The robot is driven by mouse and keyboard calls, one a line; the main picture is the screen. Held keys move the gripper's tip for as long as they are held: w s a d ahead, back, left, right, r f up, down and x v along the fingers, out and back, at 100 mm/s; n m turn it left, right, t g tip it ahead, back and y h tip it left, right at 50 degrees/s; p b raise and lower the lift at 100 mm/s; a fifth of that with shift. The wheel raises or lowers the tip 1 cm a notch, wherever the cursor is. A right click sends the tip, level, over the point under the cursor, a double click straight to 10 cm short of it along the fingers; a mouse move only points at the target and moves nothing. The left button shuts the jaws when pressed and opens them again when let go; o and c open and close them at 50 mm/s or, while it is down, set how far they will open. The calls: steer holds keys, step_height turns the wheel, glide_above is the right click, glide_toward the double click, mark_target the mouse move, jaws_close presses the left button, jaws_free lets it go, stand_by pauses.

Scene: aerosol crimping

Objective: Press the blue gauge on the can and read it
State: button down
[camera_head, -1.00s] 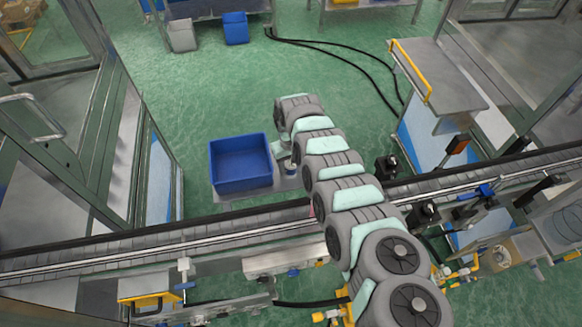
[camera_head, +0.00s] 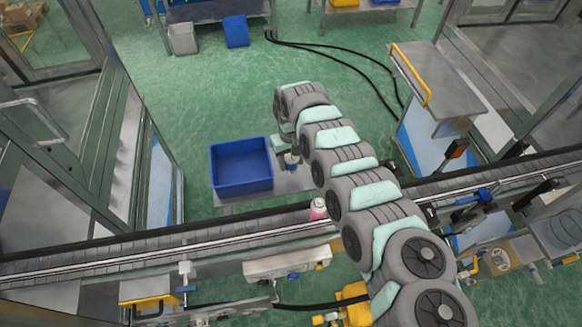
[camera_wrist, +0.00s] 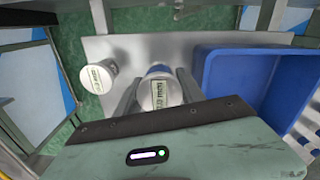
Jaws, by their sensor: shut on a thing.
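My gripper (camera_wrist: 158,92) is shut on the blue gauge (camera_wrist: 160,95). The gauge has a round pale face with a small display, and blue shows at its far edge. Its digits are too small to read surely. In the head view my gripper (camera_head: 288,158) is over the metal shelf beside the blue bin; I cannot tell whether the gauge is clear of the shelf. A pink can with a pale top (camera_head: 318,209) stands on the conveyor, apart from my gripper. A second gauge with a pale round face (camera_wrist: 97,78) stands left of my gripper in the wrist view.
The blue bin (camera_head: 241,166) stands right of my gripper in the wrist view (camera_wrist: 210,75), close to it. The metal shelf (camera_head: 300,180) borders the conveyor (camera_head: 240,228). A device with a yellow part (camera_head: 352,292) is on the near side of the conveyor.

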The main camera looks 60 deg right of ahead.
step_height(320, 180, up, 18)
steer(key=b, duration=0.1)
steer(key=shift+r+b, duration=0.2)
steer(key=shift+b, duration=0.15)
